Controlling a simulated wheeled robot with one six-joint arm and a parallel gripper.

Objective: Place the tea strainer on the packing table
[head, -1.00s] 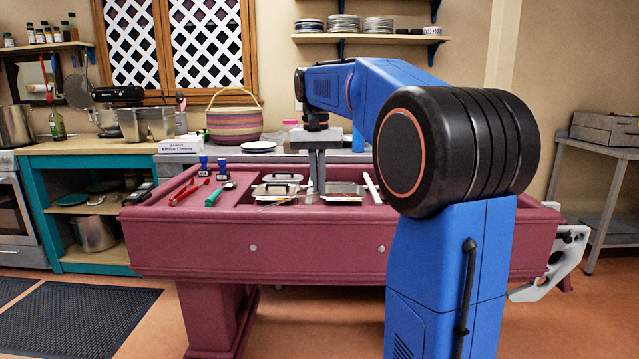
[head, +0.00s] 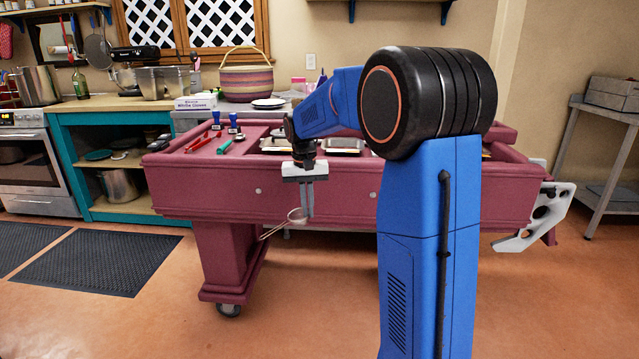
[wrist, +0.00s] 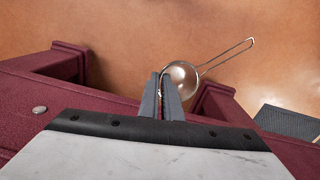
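The tea strainer (head: 296,216) is a small round metal mesh bowl with a long thin wire handle. My gripper (head: 308,214) points down in front of the maroon table's front face and is shut on the strainer's rim. The handle slants down and left in the head view. In the wrist view, the strainer bowl (wrist: 182,79) sits at the fingertips (wrist: 164,80), its handle reaching up and right over bare floor. I cannot tell which table is the packing table: the maroon table (head: 215,187) or the grey side table (head: 607,113) at the right.
The maroon table carries metal trays (head: 343,146), red tongs (head: 203,141) and a green-handled tool (head: 225,146). A grey crate (head: 613,92) stands on the side table. A white bracket (head: 537,217) juts from the maroon table's right end. Floor in front is clear; dark mats (head: 95,260) lie left.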

